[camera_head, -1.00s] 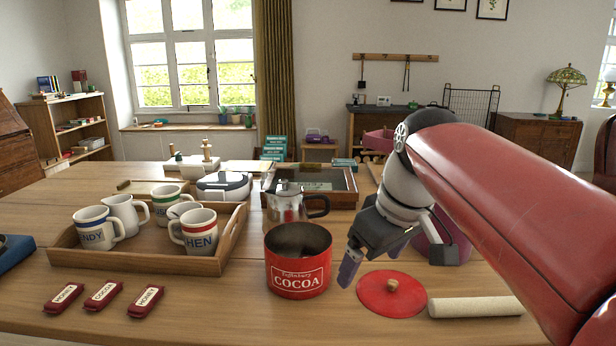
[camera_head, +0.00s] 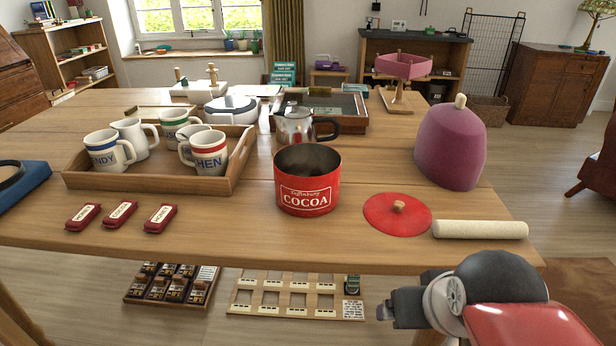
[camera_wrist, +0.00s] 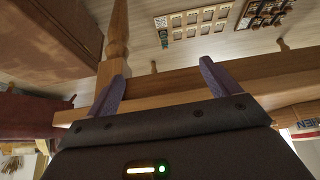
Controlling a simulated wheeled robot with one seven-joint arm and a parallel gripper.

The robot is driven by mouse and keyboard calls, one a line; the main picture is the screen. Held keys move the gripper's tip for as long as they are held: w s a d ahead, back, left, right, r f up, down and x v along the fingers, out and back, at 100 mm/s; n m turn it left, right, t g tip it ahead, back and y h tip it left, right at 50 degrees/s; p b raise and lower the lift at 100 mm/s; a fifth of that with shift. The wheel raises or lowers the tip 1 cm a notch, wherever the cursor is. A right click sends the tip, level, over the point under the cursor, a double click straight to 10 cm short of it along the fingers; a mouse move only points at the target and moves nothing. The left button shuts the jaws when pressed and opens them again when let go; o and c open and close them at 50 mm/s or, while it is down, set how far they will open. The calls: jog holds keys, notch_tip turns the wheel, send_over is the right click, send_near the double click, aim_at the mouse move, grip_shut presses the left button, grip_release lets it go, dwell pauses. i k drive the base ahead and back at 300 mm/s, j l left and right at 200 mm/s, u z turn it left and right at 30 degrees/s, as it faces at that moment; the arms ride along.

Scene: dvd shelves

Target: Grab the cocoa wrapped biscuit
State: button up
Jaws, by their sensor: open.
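Three dark red wrapped biscuits lie in a row on the table's front left in the head view. The middle one is the cocoa wrapped biscuit (camera_head: 119,214), with a pale label. The left biscuit (camera_head: 83,216) and the right biscuit (camera_head: 160,218) have labels that appear to read HONEY. My gripper (camera_head: 383,312) is at the lower right, beyond the table's front edge and well right of the biscuits. In the wrist view my gripper (camera_wrist: 162,80) shows two purple fingers spread apart with nothing between them. No biscuit shows in the wrist view.
A wooden tray (camera_head: 120,181) of mugs stands behind the biscuits. A red cocoa tin (camera_head: 308,200), red lid (camera_head: 378,212), pale roller (camera_head: 480,230) and purple cosy (camera_head: 450,150) are to the right. The table's front edge (camera_head: 300,254) lies between my gripper and the biscuits.

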aim_at(124, 209)
jog(key=u, duration=1.65)
jog(key=i+j, duration=0.15)
jog(key=j, duration=0.25)
jog(key=i+j+z, duration=0.1)
jog(key=j, duration=0.35)
jog(key=i+j+z, duration=0.1)
jog(key=j, duration=0.3)
